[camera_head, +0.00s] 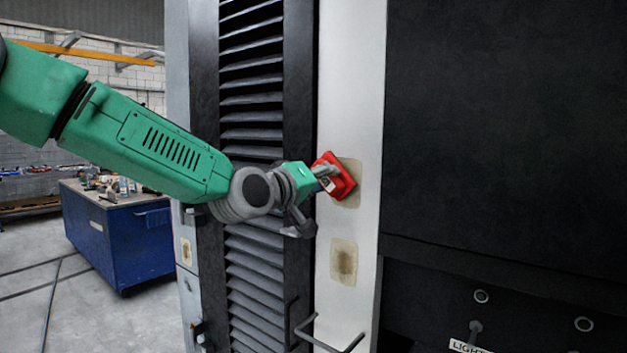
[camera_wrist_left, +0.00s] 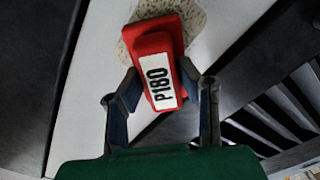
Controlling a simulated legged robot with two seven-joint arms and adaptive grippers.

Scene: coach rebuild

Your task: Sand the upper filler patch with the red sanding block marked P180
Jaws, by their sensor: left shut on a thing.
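The red sanding block (camera_head: 338,177) is at the upper filler patch (camera_head: 352,172) on the pale upright panel. A lower filler patch (camera_head: 344,262) with a brown middle lies below. My right gripper is not in view.
A black louvred panel (camera_head: 252,130) stands left of the pale panel (camera_head: 350,60), and a large dark panel (camera_head: 500,120) stands right. Bent metal handles (camera_head: 325,340) stick out at the bottom. A blue workbench (camera_head: 120,235) with tools stands at the back left.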

